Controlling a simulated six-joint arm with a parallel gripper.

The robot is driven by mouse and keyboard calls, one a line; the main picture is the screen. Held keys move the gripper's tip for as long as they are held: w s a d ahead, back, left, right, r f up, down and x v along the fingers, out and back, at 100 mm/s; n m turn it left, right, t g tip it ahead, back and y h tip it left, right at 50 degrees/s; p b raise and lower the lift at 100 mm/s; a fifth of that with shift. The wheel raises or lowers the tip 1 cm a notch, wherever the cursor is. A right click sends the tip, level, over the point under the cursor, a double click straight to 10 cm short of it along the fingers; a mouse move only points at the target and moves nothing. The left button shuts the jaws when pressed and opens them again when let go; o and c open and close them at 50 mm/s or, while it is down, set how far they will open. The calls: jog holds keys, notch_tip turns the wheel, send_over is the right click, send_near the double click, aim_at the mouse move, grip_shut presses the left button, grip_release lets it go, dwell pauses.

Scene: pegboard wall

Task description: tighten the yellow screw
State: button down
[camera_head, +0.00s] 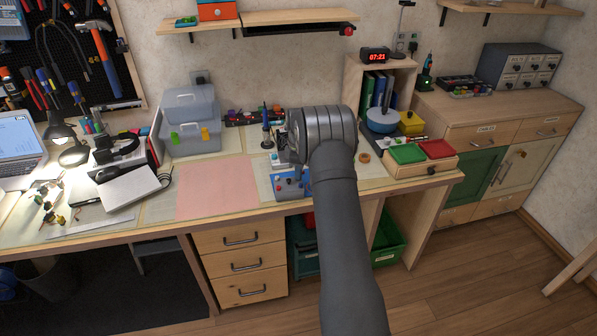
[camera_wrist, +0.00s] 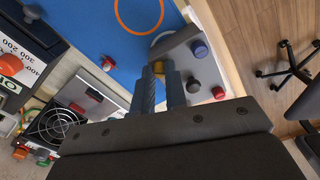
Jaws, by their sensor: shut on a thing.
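In the wrist view, the yellow screw (camera_wrist: 158,68) shows as a small yellow patch between the tips of my gripper (camera_wrist: 161,70). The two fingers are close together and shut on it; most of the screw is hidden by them. In the head view, my arm hides the gripper and the screw. A blue box with knobs (camera_head: 290,184) shows just left of my arm, at the bench's front edge.
A fan (camera_wrist: 55,124) and a red knob (camera_wrist: 10,64) lie left of my fingers in the wrist view. The bench holds a pink mat (camera_head: 217,188), a grey toolbox (camera_head: 190,120), and green (camera_head: 407,153) and red trays (camera_head: 436,148). The mat is clear.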

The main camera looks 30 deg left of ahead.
jog(key=m, duration=1.4)
jog(key=shift+m, duration=0.3)
jog(key=m, duration=0.3)
jog(key=shift+m, duration=0.3)
jog(key=m, duration=0.3)
jog(key=shift+m, duration=0.4)
jog(key=m, duration=0.6)
jog(key=shift+m, duration=0.4)
jog(key=c, duration=1.4)
grip_release()
jog(key=shift+c, duration=0.2)
